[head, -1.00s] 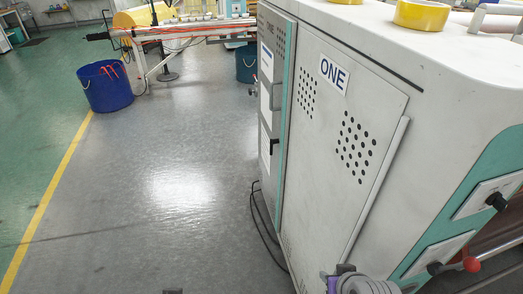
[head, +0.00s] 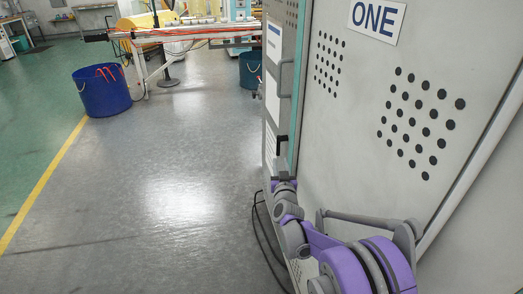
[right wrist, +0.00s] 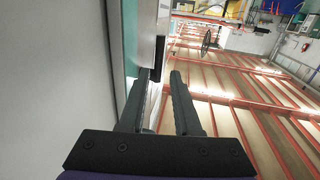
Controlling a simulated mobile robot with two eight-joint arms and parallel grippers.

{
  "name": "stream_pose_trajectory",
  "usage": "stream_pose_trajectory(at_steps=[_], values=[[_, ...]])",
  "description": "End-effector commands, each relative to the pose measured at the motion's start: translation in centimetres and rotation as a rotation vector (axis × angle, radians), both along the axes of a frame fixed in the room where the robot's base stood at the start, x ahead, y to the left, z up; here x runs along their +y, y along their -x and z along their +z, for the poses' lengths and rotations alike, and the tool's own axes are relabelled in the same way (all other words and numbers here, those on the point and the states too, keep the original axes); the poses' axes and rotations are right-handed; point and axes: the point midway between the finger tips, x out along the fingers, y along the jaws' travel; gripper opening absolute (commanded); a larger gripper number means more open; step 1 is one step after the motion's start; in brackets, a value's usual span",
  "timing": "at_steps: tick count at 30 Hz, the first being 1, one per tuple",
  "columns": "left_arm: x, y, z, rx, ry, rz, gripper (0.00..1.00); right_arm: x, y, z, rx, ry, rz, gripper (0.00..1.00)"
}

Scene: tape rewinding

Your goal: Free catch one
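The grey cabinet door marked ONE (head: 378,20) fills the right of the head view. A black catch (head: 282,144) sits on the cabinet's narrow side face, near the teal edge strip (head: 300,85). My right gripper (head: 284,186) is just below the catch in the head view, its fingers small and hard to make out there. My left gripper is out of view.
The cabinet wall stands close beside my right arm. Black cables (head: 262,228) lie on the floor at its foot. A blue bin (head: 102,90) and a white-framed machine table (head: 185,35) stand further back. The grey floor to the left is clear.

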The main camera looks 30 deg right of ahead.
Motion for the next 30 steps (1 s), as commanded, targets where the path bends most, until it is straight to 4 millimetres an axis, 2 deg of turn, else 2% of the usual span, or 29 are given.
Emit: stream_pose_trajectory(at_steps=[16,21,30], values=[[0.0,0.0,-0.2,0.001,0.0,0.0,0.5,-3.7,-8.1,0.1,0.0,-0.001,0.001,0.32],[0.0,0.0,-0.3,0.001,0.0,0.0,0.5,-4.2,-9.3,0.2,0.001,0.0,0.002,0.32],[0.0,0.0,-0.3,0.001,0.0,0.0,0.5,-4.3,-9.4,0.2,0.001,0.0,0.002,0.32]])
